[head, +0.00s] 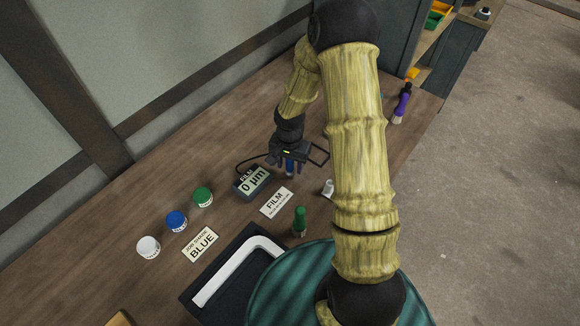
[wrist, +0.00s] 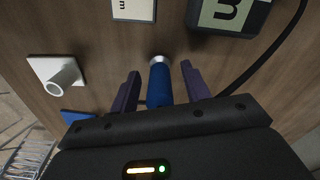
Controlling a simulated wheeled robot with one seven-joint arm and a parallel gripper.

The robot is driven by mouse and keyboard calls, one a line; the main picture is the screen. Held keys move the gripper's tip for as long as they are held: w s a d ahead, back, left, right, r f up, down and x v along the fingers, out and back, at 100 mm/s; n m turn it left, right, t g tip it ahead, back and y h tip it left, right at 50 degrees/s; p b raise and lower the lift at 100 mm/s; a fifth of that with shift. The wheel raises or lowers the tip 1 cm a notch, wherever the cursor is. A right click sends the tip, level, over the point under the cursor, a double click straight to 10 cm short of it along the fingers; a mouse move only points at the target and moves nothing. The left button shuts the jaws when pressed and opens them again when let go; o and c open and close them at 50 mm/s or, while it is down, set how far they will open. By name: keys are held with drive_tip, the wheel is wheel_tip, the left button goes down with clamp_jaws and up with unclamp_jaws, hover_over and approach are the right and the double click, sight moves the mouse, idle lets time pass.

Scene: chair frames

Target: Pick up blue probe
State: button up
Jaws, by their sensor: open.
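The blue probe (wrist: 159,84) is a blue cylinder with a silver tip. In the wrist view it lies between the two fingers of my gripper (wrist: 160,88), with a visible gap on each side. In the head view the blue probe (head: 290,168) shows as a small blue piece below my gripper (head: 289,164), over the wooden bench. My gripper is open around the probe. The lower part of the probe is hidden behind the gripper body in the wrist view.
A film gauge (head: 253,181) reading 0 µm, with a cable, stands left of my gripper. A FILM card (head: 276,202), a white holder (head: 328,188) and a green-topped item (head: 300,220) are near. White, blue and green jars and a BLUE card (head: 201,245) are further left.

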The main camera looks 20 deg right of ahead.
drive_tip(key=shift+f, duration=0.3)
clamp_jaws()
idle(0.3)
drive_tip(key=shift+w+r, duration=0.1)
drive_tip(key=shift+r, duration=0.05)
wheel_tip(320, 180, up, 10)
drive_tip(key=shift+f+b, duration=0.1)
drive_tip(key=shift+b, duration=0.35)
idle(0.4)
